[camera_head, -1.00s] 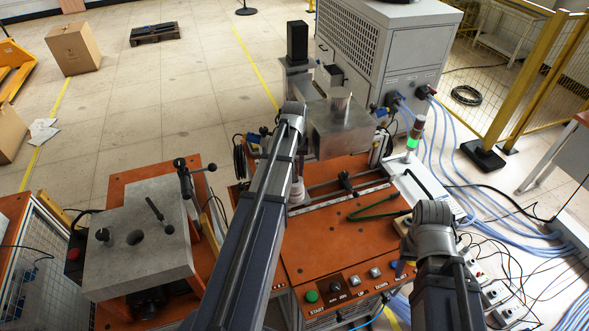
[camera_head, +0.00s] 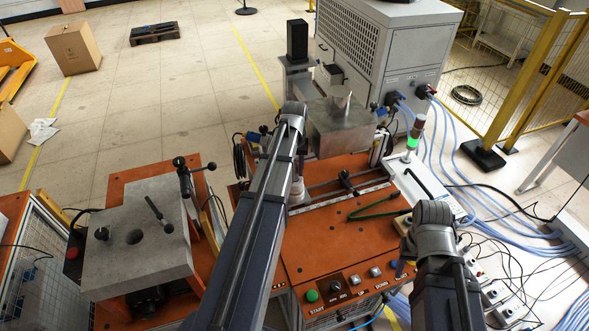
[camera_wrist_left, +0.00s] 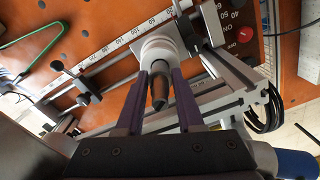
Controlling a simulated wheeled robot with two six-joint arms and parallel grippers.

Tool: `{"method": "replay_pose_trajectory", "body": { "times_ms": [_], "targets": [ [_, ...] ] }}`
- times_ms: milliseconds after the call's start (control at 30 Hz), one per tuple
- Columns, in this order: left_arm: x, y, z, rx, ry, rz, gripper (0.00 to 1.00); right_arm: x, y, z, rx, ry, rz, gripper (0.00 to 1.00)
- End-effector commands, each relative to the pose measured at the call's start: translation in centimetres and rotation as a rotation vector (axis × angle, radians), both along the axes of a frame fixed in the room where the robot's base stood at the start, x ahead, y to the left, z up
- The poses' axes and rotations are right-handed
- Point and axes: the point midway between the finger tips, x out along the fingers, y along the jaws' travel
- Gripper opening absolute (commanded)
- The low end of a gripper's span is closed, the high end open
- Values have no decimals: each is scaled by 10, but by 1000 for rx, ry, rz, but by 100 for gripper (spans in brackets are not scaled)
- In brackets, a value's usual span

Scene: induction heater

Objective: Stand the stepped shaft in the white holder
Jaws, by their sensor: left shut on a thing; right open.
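The stepped shaft (camera_wrist_left: 159,92) is a dark rod with a tapered near end in the left wrist view. My left gripper (camera_wrist_left: 166,78) is shut on it, with one finger on each side. The white holder (camera_wrist_left: 160,44) is a pale round piece just beyond the fingertips, in line with the shaft. I cannot tell how deep the shaft sits in it. In the head view the holder (camera_head: 297,191) shows partly beside my left arm, which hides the shaft and left gripper. My right arm's wrist is at the lower right, and its fingers are hidden.
The orange bench (camera_head: 330,252) carries a ruled rail (camera_head: 338,198), green-handled tongs (camera_head: 375,208) and front buttons. A metal box (camera_head: 338,130) stands behind. A grey-topped stand (camera_head: 130,240) is at left. A signal lamp (camera_head: 414,135) and cables are at right.

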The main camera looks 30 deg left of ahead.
Motion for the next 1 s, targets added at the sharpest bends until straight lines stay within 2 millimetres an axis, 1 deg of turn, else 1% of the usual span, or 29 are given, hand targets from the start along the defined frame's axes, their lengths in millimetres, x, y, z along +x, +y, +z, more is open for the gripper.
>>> {"method": "replay_pose_trajectory", "body": {
  "times_ms": [933,967,1000],
  "targets": [
    [0,0,-24,0,0,0,0,0,0,-24,0,0,0,50],
    [0,0,-23,0,0,0,39,0,0,-23,0,0,0,50],
    [0,0,-22,0,0,0,43,0,0,-22,0,0,0,50]
  ]
}}
